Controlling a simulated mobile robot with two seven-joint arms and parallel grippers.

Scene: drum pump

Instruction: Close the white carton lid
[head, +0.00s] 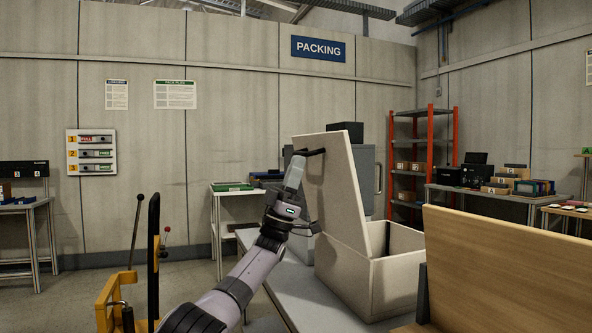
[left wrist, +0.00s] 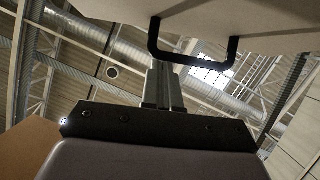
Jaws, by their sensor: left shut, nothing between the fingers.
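The white carton (head: 398,278) stands on a grey bench with its lid (head: 338,190) raised, leaning a little back to the left. A black handle (head: 309,152) sticks out from the lid's left face near its top; it also shows in the left wrist view (left wrist: 194,62). My left gripper (head: 296,165) points up beside the lid's left face, its tips close to the handle. It is shut and empty. In the left wrist view the closed fingers (left wrist: 163,85) reach up close to the handle; I cannot tell whether they touch it. My right gripper is not in view.
A wooden panel (head: 510,265) stands at the front right, close to the carton. The grey bench (head: 300,285) runs under the carton. A yellow pallet truck (head: 120,300) stands at the left. Behind are a grey cabinet, a red shelf (head: 423,155) and a table with boxes.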

